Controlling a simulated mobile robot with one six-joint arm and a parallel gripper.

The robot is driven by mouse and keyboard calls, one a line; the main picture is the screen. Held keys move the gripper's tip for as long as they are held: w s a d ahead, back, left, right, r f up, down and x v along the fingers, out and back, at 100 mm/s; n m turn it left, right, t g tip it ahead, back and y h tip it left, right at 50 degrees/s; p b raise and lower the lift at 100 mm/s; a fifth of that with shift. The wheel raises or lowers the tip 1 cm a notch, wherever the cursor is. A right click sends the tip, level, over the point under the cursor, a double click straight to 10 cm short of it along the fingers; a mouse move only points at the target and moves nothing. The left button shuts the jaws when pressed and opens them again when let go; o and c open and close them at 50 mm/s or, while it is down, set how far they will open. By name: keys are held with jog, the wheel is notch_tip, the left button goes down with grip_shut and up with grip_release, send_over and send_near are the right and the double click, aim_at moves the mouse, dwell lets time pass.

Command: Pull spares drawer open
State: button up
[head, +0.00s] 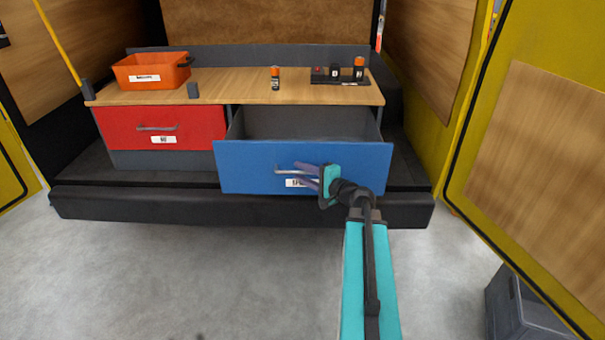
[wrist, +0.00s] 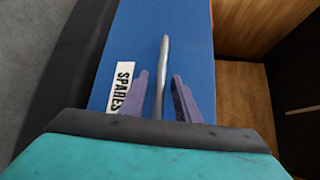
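The blue spares drawer (head: 250,168) stands well out from the bench in the head view, and its grey inside shows, with nothing visible in it. Its metal handle (head: 284,171) is on the front, above a white label. The drawer front (wrist: 120,50) and the label (wrist: 123,87) reading SPARES also show in the wrist view. My gripper (head: 303,175) is at the handle, with its purple fingers on either side of the bar. In the wrist view, the handle bar (wrist: 163,65) lies between the fingers with a gap to each, so the gripper looks open around it.
A red drawer (head: 115,128) to the left is shut. The wooden benchtop (head: 235,88) carries an orange crate (head: 150,72), a small bottle (head: 275,80) and a dark tray (head: 345,80) with items. A grey bin (head: 512,310) stands at the lower right. The floor in front is clear.

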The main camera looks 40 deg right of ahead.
jog(key=v, duration=0.6)
jog(key=shift+r, duration=0.15)
jog(key=f+p+v, duration=0.1)
jog(key=p+v, duration=0.6)
jog(key=p, duration=0.5)
jog(key=shift+s+r, duration=0.35)
jog(key=shift+r, duration=0.1)
jog(key=shift+d, duration=0.1)
dwell(0.5)
